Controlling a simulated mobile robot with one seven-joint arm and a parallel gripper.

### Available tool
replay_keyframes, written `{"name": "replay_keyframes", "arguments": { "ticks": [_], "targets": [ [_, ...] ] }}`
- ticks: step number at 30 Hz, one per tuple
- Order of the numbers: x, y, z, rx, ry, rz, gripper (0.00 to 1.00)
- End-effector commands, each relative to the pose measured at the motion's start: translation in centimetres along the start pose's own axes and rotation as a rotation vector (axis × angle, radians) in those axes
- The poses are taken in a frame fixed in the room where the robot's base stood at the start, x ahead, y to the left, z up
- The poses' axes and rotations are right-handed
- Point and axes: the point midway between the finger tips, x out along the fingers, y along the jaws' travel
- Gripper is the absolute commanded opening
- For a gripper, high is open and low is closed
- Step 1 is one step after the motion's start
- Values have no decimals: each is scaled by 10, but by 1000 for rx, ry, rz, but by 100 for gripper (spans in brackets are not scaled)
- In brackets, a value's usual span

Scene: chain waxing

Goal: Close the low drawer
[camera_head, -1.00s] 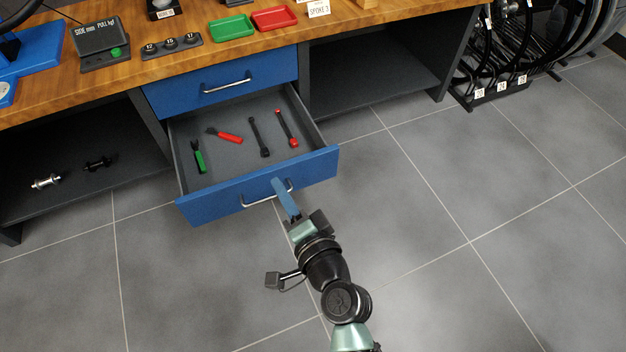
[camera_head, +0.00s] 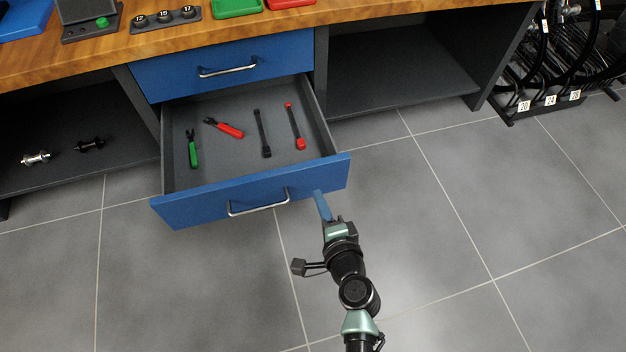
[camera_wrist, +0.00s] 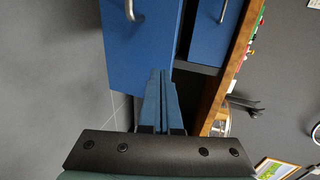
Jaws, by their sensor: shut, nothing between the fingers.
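The low drawer (camera_head: 180,210) is pulled out, with a blue front and a silver bar handle (camera_head: 258,204). Inside lie several tools, among them a green-handled one (camera_head: 193,152) and a red-handled one (camera_head: 230,130). My gripper (camera_head: 320,200) is shut and empty, its blue fingers at the right part of the drawer front, to the right of the handle. In the wrist view the fingers (camera_wrist: 160,95) point at the blue drawer front (camera_wrist: 140,60); I cannot tell whether they touch it.
The upper drawer (camera_head: 225,68) above is shut. The wooden worktop (camera_head: 100,55) holds trays and a gauge. Open shelves flank the drawers, the left one holding two hubs. A wheel rack (camera_head: 540,105) stands at the right. The grey floor in front is clear.

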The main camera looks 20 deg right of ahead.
Motion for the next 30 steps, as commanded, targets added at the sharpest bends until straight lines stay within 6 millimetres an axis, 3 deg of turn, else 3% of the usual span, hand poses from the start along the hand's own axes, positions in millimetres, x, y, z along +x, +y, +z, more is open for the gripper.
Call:
{"name": "replay_keyframes", "arguments": {
  "ticks": [1,6,12,30],
  "targets": [
    [13,2,0,0,0,-3,0],
    [39,-5,0,0,0,-4,0],
    [57,-10,0,-1,0,-1,0],
    [65,-13,0,-1,0,-1,0]
  ]
}}
